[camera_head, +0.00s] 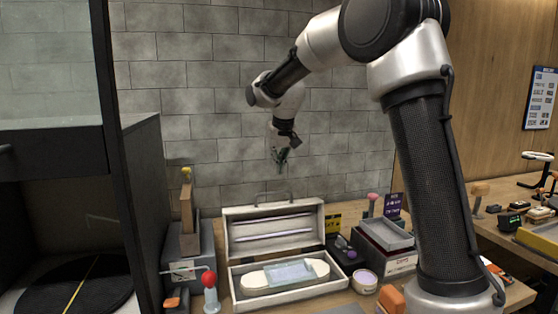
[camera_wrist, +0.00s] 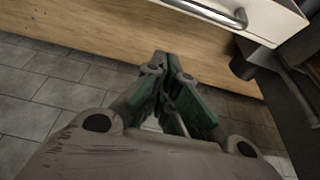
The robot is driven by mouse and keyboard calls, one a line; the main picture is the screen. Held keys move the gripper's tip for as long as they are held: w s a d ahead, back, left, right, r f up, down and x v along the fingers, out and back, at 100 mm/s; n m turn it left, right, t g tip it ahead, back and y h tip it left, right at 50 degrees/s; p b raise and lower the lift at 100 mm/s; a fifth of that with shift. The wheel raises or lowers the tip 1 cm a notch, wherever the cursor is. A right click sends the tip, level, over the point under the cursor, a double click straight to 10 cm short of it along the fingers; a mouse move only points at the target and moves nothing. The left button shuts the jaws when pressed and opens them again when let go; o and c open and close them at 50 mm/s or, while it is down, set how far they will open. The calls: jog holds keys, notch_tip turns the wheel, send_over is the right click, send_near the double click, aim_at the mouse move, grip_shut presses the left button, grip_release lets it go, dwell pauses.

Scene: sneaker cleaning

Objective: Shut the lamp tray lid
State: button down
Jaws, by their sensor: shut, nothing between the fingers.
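The lamp tray (camera_head: 234,280) is a pale box on the wooden counter in the head view. Its lid (camera_head: 273,216) stands open, tilted up at the back, with two light tubes on its inner face and a metal handle (camera_head: 272,196) on its top edge. A light-coloured long piece with a translucent sheet lies inside the tray. My gripper (camera_head: 281,162) hangs above the lid, apart from it, against the brick wall. In the wrist view my gripper (camera_wrist: 160,62) is shut and empty, and a metal handle (camera_wrist: 241,18) on a pale edge shows at the upper right.
A grey box with a wooden block (camera_head: 187,208) and a red-knobbed dispenser (camera_head: 209,281) stand left of the tray. A round tin (camera_head: 364,281) and a grey bin (camera_head: 384,233) stand to its right. A dark-framed cabinet (camera_head: 130,160) rises at far left.

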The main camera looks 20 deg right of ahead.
jog(key=shift+s+f, duration=0.4)
jog(key=shift+f, duration=0.45)
jog(key=shift+s+f, duration=0.35)
jog(key=shift+f, duration=0.5)
jog(key=shift+s+f, duration=0.4)
jog(key=shift+f, duration=0.45)
